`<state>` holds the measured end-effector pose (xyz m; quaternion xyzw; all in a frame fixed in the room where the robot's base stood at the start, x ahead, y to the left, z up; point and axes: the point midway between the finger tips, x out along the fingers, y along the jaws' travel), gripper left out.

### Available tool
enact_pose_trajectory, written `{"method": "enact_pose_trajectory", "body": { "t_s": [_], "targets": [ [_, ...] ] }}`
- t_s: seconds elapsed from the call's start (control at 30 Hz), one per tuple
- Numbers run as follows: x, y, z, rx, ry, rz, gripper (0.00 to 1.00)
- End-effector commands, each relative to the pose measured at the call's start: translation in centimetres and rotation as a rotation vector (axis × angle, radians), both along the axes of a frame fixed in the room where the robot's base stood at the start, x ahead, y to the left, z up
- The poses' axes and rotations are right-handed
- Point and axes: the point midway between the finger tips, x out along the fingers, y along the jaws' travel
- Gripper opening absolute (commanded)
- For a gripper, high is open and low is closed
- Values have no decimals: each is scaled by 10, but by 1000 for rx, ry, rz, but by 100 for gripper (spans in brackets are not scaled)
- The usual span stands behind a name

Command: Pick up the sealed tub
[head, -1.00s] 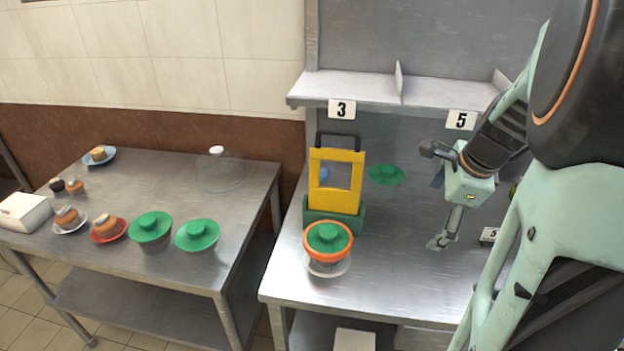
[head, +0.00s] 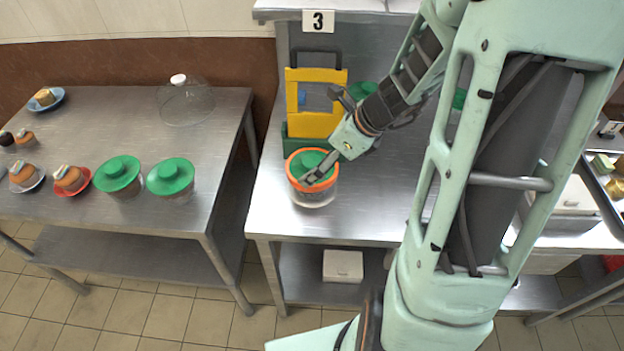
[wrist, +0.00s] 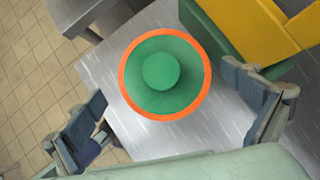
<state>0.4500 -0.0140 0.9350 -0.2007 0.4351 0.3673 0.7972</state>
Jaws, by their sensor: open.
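The sealed tub (head: 316,197) has a clear body, a green knobbed lid and an orange ring around the lid's edge. It stands upright near the front left of the right-hand steel table. My gripper (head: 309,180) is over the tub in the head view, its fingers partly covering the lid. In the wrist view the tub's lid (wrist: 165,75) lies between my open, spread fingers (wrist: 165,92), one on each side. I see no clear contact between fingers and tub. The tub's body is hidden under the lid in the wrist view.
A yellow frame in a green base (head: 318,110) stands close behind the tub. Two green-lidded tubs without orange rings (head: 117,174) (head: 170,177) stand on the left table (head: 140,215) with cakes and a clear dome (head: 187,103). A gap separates the tables.

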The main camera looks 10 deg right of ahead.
Motion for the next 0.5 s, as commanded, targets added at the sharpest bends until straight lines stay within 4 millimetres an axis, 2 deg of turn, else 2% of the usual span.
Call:
{"method": "enact_pose_trajectory", "body": {
  "t_s": [0.2,0.33,0.5],
  "targets": [
    [8,8,-32,3,3,1,100],
    [13,13,-40,1,1,0,100],
    [14,13,-41,-1,1,0,100]
  ]
}}
